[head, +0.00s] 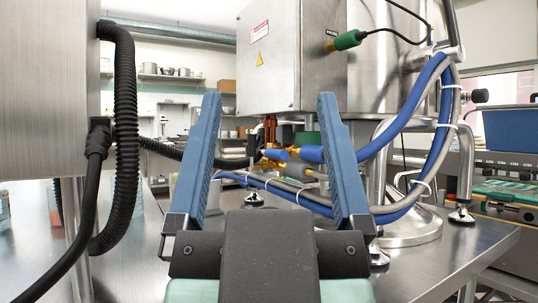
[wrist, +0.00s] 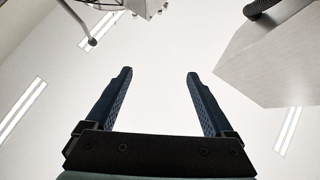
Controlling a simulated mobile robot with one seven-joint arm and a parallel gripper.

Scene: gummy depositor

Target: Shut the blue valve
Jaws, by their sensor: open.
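A small blue valve handle (head: 275,154) sits beside brass fittings at the end of a blue hose (head: 400,125), beneath the grey control box. In the head view it appears between my two blue fingers, farther away than they are. I cannot tell the valve's setting. My gripper (head: 270,98) is open and empty, fingers raised, with a wide gap between them. The wrist view shows the same open fingers (wrist: 159,73) against the ceiling; the valve is not in that view.
A grey control box (head: 292,58) hangs above the fittings. Blue and grey hoses loop down to the steel table (head: 440,245) at right. A metal cabinet (head: 45,90) with a black corrugated hose (head: 125,130) stands close at left. A tray of green moulds (head: 505,192) lies far right.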

